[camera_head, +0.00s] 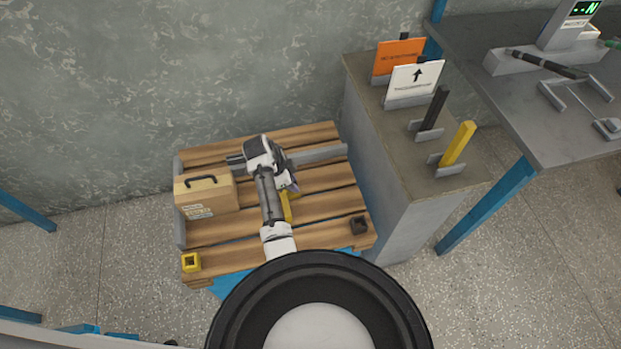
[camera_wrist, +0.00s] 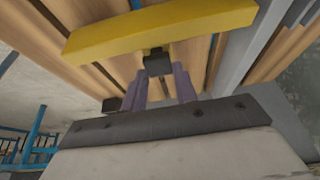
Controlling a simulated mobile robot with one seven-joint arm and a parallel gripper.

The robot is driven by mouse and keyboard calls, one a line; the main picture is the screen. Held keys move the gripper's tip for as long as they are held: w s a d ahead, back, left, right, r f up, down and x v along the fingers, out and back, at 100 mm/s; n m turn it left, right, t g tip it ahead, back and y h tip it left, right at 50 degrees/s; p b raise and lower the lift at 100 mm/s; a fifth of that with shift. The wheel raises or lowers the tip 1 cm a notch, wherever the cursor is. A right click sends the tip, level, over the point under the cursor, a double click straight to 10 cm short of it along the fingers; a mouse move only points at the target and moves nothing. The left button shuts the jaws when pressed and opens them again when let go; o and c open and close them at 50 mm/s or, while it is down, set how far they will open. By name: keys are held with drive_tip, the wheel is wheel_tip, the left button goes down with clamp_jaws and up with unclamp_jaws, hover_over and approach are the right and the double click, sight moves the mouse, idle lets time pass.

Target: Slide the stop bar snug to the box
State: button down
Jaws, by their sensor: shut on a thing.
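The tan box (camera_head: 210,196) with a dark handle stands on the left part of the slatted wooden pallet (camera_head: 325,205). The yellow stop bar (camera_head: 286,207) is to its right, partly hidden by my arm. In the wrist view the stop bar (camera_wrist: 160,34) spans the top, with a dark knob (camera_wrist: 157,63) on its near side. My gripper (camera_head: 291,188) is over the pallet at the bar; its purple fingers (camera_wrist: 160,84) are closed on the knob. A strip of pallet appears between box and bar, but my arm hides part of it. The box is not recognisable in the wrist view.
A grey rail (camera_head: 318,155) runs along the pallet's back, another (camera_head: 179,220) along its left edge. A yellow socket (camera_head: 191,262) and a black socket (camera_head: 359,225) sit at the front corners. A grey cabinet (camera_head: 372,165) with signs and bars stands close on the right.

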drive_tip(key=a, duration=0.2)
drive_tip(key=s+a, duration=0.1)
drive_tip(key=a, duration=0.1)
drive_tip(key=s+a, duration=0.1)
drive_tip(key=a, duration=0.1)
drive_tip(key=shift+s+a, duration=0.15)
drive_tip(key=shift+a, duration=0.25)
drive_tip(key=c, duration=1.1)
unclamp_jaws()
drive_tip(key=shift+r, duration=0.1)
drive_tip(key=shift+p+v, duration=1.35)
drive_tip(key=shift+v, duration=5.45)
